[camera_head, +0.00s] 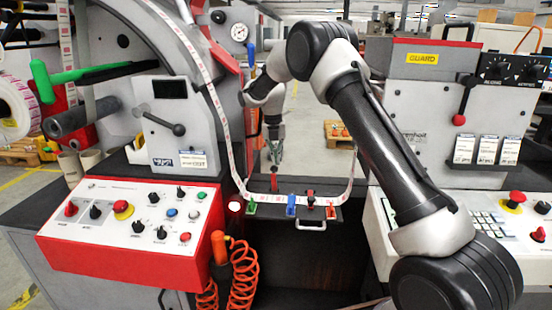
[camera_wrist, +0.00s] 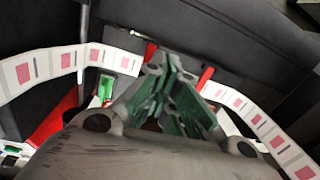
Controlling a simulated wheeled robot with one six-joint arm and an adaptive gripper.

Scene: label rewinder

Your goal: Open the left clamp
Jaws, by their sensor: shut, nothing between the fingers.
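My gripper (camera_head: 273,150) points down above the back edge of the dark splice table (camera_head: 318,232), with its fingers together and nothing held. In the wrist view the shut green-padded fingers (camera_wrist: 168,85) hang over the label strip and hide part of it. A green clamp (camera_head: 251,208) sits at the left end of the table's front, apart from my gripper. A green piece, seemingly this clamp, shows left of the fingers in the wrist view (camera_wrist: 106,88). A blue clamp (camera_head: 292,204) and a red-and-black one (camera_head: 331,211) stand to its right. Whether the green clamp is open cannot be told.
The label strip (camera_head: 222,125) comes down from the left machine and crosses the table. A red-fronted control panel (camera_head: 130,225) stands left and a keypad panel (camera_head: 500,225) right. An orange coiled hose (camera_head: 243,275) hangs below. A green-handled lever (camera_head: 45,80) sticks out at far left.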

